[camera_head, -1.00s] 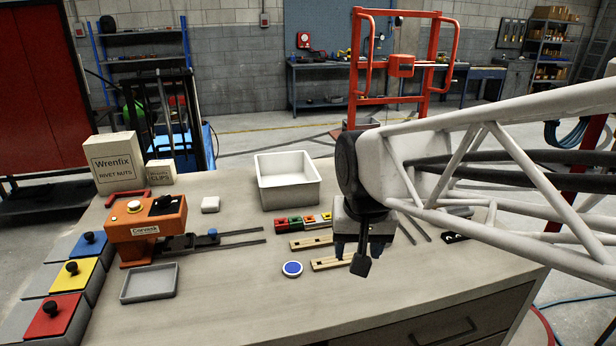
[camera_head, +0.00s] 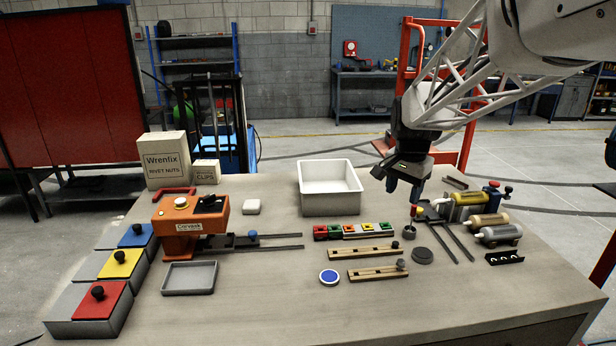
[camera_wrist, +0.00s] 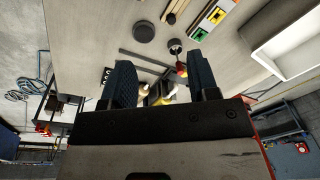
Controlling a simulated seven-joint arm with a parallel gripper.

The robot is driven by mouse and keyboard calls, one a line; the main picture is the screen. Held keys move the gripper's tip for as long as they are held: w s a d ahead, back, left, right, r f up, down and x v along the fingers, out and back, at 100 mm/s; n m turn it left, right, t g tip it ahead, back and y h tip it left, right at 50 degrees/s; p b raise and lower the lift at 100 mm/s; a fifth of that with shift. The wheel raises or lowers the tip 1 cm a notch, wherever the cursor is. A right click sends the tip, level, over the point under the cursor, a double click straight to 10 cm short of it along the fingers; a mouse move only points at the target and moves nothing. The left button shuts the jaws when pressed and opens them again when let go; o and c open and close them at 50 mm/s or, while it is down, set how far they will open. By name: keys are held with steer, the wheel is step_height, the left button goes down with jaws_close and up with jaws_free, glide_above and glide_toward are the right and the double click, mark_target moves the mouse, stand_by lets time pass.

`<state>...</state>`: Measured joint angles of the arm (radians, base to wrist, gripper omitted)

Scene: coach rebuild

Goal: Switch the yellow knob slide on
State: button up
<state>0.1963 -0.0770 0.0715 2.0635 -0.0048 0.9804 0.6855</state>
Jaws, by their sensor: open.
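Which part is the yellow knob slide is unclear. A yellow lid with a black knob (camera_head: 120,263) lies at the left between a blue one and a red one. A low strip of small coloured blocks (camera_head: 352,231) with yellow, green and red parts lies mid-bench, and part of it shows in the wrist view (camera_wrist: 208,24). My gripper (camera_head: 414,194) is open, pointing down right of the strip. A red-tipped upright piece (camera_head: 414,212) is just below it in the head view. The wrist view shows this red tip (camera_wrist: 181,69) near my right finger; contact cannot be told.
A white bin (camera_head: 330,205) stands behind the strip. Two wooden rails (camera_head: 362,251), a dark disc (camera_head: 422,256) and a small grey cup (camera_head: 409,233) lie nearby. Silver and yellow cylinders (camera_head: 490,220) crowd the right. An orange machine (camera_head: 188,222) stands left.

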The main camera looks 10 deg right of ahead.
steer(key=w+d+f+m, duration=0.4)
steer(key=w+d, duration=0.4)
steer(key=w, duration=0.3)
steer(key=m+g, duration=0.1)
steer(key=m, duration=0.3)
glide_above(419, 209)
step_height(419, 209, down, 8)
steer(key=shift+d+r, duration=0.1)
steer(key=shift+f, duration=3.95)
jaws_close()
steer(key=shift+w, duration=0.1)
